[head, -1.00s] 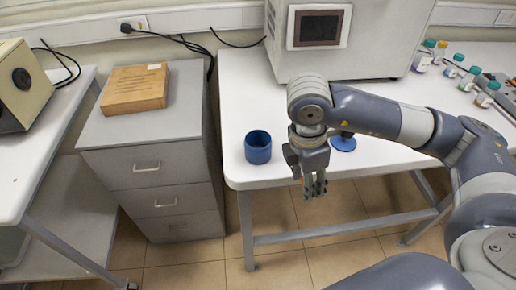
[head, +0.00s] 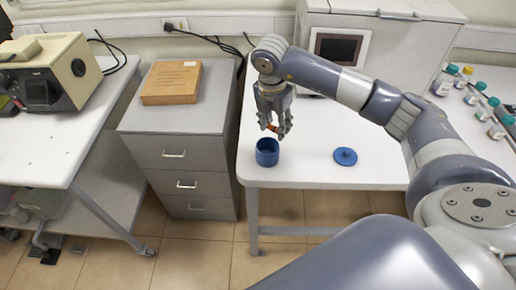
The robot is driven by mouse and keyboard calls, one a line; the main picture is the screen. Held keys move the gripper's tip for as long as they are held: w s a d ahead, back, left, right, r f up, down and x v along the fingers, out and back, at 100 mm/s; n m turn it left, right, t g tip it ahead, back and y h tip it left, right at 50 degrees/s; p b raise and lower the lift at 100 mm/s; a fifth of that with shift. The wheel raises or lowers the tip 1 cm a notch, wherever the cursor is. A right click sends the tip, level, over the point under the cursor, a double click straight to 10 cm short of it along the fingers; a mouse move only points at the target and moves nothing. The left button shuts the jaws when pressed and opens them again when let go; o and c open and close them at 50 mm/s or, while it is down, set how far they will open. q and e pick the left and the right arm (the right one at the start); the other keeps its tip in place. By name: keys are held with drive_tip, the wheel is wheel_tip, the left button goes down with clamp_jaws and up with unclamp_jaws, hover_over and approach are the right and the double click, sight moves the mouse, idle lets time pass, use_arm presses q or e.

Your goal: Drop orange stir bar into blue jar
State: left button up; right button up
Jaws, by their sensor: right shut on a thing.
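The blue jar (head: 267,153) stands upright and open near the left front corner of the white table. Its blue lid (head: 345,156) lies on the table to the right of it. My right gripper (head: 275,130) points down just above the jar, slightly to the right of its mouth. It is shut on the orange stir bar (head: 272,128), a small orange piece between its fingertips. The bar appears above the jar's rim; the exact gap is hard to tell. My left gripper is not in view.
A large grey machine with a screen (head: 338,47) stands at the back of the table (head: 315,174). Several capped bottles (head: 445,80) stand at the right. A grey drawer cabinet (head: 175,150) with a wooden box (head: 172,82) is left of the table, across a narrow gap.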

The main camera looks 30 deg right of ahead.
drive_tip(key=shift+w+f, duration=0.1)
wheel_tip(320, 180, down, 2)
drive_tip(key=shift+f+b, duration=0.15)
drive_tip(key=shift+b, duration=0.65)
wheel_tip(320, 180, down, 2)
drive_tip(key=shift+f+b, duration=0.1)
drive_tip(key=shift+b, duration=0.5)
drive_tip(key=shift+f+b, duration=0.35)
drive_tip(key=shift+f, duration=0.25)
drive_tip(key=o, duration=0.8)
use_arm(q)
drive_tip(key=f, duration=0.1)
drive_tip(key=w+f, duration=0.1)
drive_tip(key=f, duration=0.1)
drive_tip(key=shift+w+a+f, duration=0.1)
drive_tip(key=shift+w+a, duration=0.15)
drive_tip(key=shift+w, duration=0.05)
use_arm(e)
drive_tip(key=shift+o, duration=0.2)
